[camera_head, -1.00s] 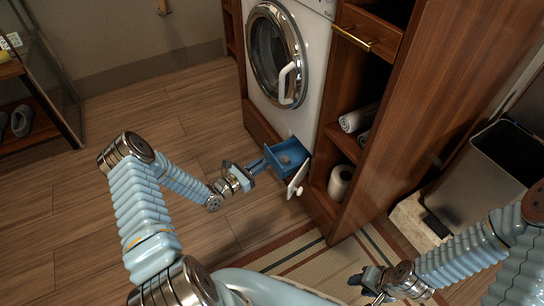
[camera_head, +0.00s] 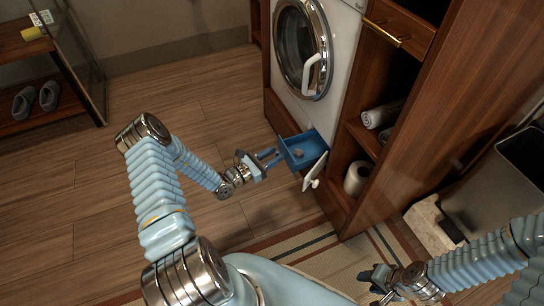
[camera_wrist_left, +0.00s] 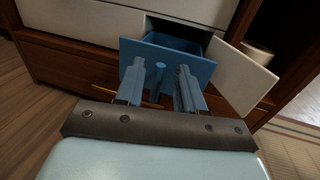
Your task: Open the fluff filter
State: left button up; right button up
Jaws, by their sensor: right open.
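The fluff filter (camera_head: 303,150) is a blue open-topped drawer standing out from the base of the white washing machine (camera_head: 335,75). In the left wrist view the drawer's front (camera_wrist_left: 170,62) faces me, with a blue peg handle (camera_wrist_left: 157,80) sticking out. My left gripper (camera_head: 270,158) is in front of the drawer. Its fingers (camera_wrist_left: 158,92) are apart on either side of the peg, with gaps visible. My right gripper (camera_head: 376,280) is open and empty, low over the striped rug.
A wooden cabinet (camera_head: 450,120) with rolled towels (camera_head: 382,113) and a paper roll (camera_head: 357,178) stands right of the machine. A metal bin (camera_head: 495,190) is further right. The wooden floor (camera_head: 110,185) left of the drawer is free.

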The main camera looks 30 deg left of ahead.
pick_arm(q)
jog(key=v, duration=1.3)
jog(key=shift+s+a, duration=0.2)
jog(key=shift+s, duration=0.15)
